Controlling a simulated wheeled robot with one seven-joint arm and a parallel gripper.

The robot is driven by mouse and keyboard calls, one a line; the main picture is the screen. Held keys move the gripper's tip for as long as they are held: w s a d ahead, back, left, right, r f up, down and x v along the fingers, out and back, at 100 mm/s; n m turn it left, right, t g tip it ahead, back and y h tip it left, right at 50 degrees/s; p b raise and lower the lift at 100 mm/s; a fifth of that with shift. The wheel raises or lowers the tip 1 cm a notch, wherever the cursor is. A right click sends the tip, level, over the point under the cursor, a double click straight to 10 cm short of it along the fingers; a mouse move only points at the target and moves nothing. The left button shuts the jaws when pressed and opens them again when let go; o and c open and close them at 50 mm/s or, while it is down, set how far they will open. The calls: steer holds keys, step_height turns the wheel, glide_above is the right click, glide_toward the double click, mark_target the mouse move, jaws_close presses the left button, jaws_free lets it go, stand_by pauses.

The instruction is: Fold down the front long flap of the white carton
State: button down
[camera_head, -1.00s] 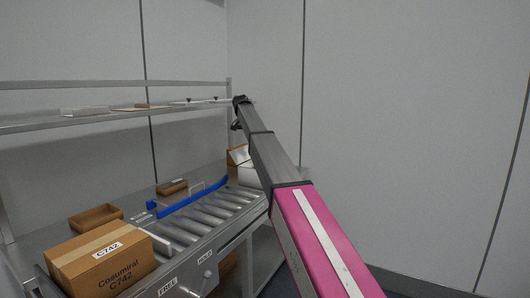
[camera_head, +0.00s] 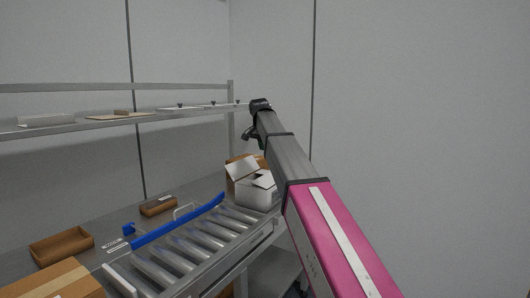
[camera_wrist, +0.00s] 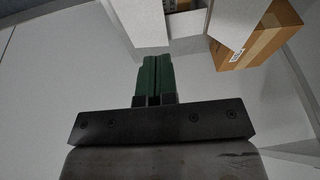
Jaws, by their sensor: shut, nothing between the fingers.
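The white carton (camera_head: 257,195) stands at the far end of the roller conveyor, beside my arm. In the head view one flap (camera_head: 241,169) sticks up and another (camera_head: 263,180) slants over the opening. The wrist view shows part of the carton (camera_wrist: 187,24) at the top, with a pale flap (camera_wrist: 233,22) spread to the right. I cannot tell for sure which flap is the front long one. My gripper (camera_wrist: 153,58) has its green fingers together, empty, pointing toward the carton. In the head view it hangs (camera_head: 248,132) above the carton, partly hidden by my arm.
A brown carton (camera_wrist: 262,38) stands close behind the white one. The roller conveyor (camera_head: 185,249) has a blue rail (camera_head: 178,222). Two open brown trays (camera_head: 61,246) (camera_head: 158,206) and a closed brown box (camera_head: 55,281) lie to the left. A shelf (camera_head: 75,128) runs above.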

steer(key=x, duration=1.1)
steer(key=shift+s+a+f, duration=0.2)
steer(key=shift+s+a, duration=0.1)
steer(key=shift+a, duration=0.05)
steer(key=shift+f, duration=0.45)
steer(key=shift+w+a+f, duration=0.25)
steer(key=shift+a+f, duration=0.15)
steer(key=shift+f, duration=0.4)
steer(key=shift+r, duration=0.2)
steer(key=w+v, duration=0.2)
steer(key=v, duration=1.2)
steer(key=shift+a+r, duration=0.45)
steer(key=shift+r, duration=0.2)
